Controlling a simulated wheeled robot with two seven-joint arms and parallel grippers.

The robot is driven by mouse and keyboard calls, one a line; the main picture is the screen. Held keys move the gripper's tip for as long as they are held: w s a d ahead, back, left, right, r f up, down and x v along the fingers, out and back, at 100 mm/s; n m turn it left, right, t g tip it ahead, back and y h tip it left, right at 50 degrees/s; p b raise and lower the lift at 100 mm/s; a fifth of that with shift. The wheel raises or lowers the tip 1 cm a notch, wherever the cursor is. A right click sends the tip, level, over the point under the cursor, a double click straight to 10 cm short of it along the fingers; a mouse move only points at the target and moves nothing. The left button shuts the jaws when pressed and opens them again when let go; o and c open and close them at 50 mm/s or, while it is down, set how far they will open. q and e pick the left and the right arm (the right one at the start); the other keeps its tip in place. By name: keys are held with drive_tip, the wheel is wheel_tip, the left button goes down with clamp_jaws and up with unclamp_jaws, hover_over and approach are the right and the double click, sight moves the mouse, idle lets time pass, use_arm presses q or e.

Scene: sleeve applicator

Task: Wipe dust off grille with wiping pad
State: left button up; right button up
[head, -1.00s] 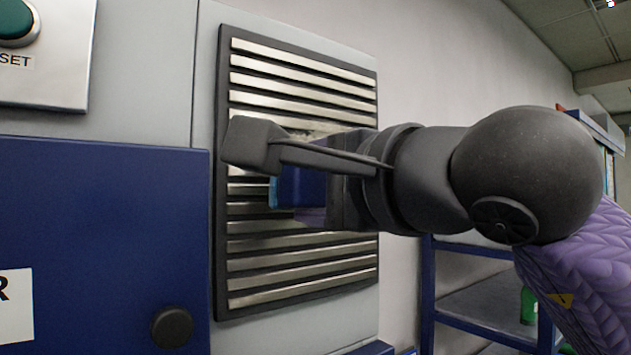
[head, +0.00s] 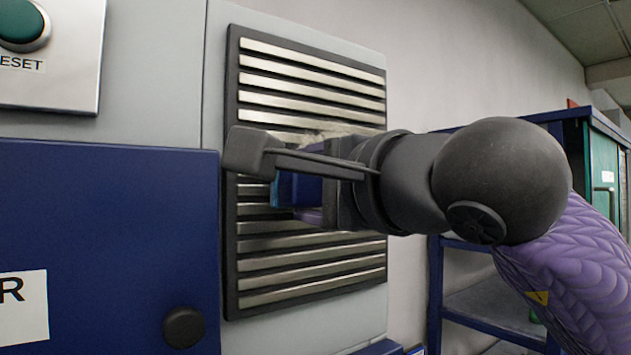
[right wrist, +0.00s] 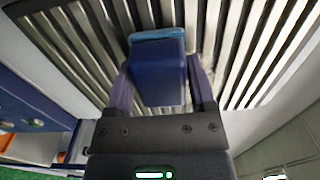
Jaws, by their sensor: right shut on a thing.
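The grille (head: 310,272) is a dark-framed panel of metal slats on the upright grey machine face. It also fills the upper part of the right wrist view (right wrist: 75,40). A pale dusty patch (head: 338,132) shows on the slats just above my gripper. My right gripper (head: 300,195) is shut on the wiping pad, a dark blue block (right wrist: 158,78) with a lighter blue face (right wrist: 157,35) turned to the grille. The pad is at the middle of the grille; whether it touches the slats I cannot tell. My arm hides part of the grille. My left gripper is not in view.
A blue door with a dark knob (head: 184,327) stands left of the grille. Above it is a metal panel with a green reset button (head: 22,25). A blue shelf unit (head: 480,300) stands at the right behind my arm.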

sight(294, 146)
drive_tip(key=shift+w+d+p, duration=1.3)
drive_tip(key=shift+w+d, duration=1.85)
drive_tip(key=shift+d, duration=1.15)
drive_tip(key=shift+s+a+r+b, duration=0.3)
drive_tip(key=shift+s+a+b, duration=0.4)
drive_tip(key=shift+a, duration=0.4)
drive_tip(key=shift+s+a+r+b, duration=0.3)
drive_tip(key=shift+s+a+b, duration=0.15)
drive_tip(key=shift+s+a, duration=0.5)
drive_tip(key=shift+s+a+r+b, duration=0.3)
drive_tip(key=shift+s+a+b, duration=0.35)
drive_tip(key=shift+a, duration=0.55)
drive_tip(key=shift+s+a+b, duration=0.4)
drive_tip(key=shift+s+a, duration=0.5)
drive_tip(key=shift+a, duration=0.2)
wheel_tip(294, 146, up, 2)
drive_tip(key=shift+w+r+p, duration=0.1)
drive_tip(key=shift+p, duration=0.9)
drive_tip(key=w+d+p, duration=0.2)
drive_tip(key=w+d, duration=0.4)
drive_tip(key=d, duration=0.2)
drive_tip(key=shift+d, duration=0.35)
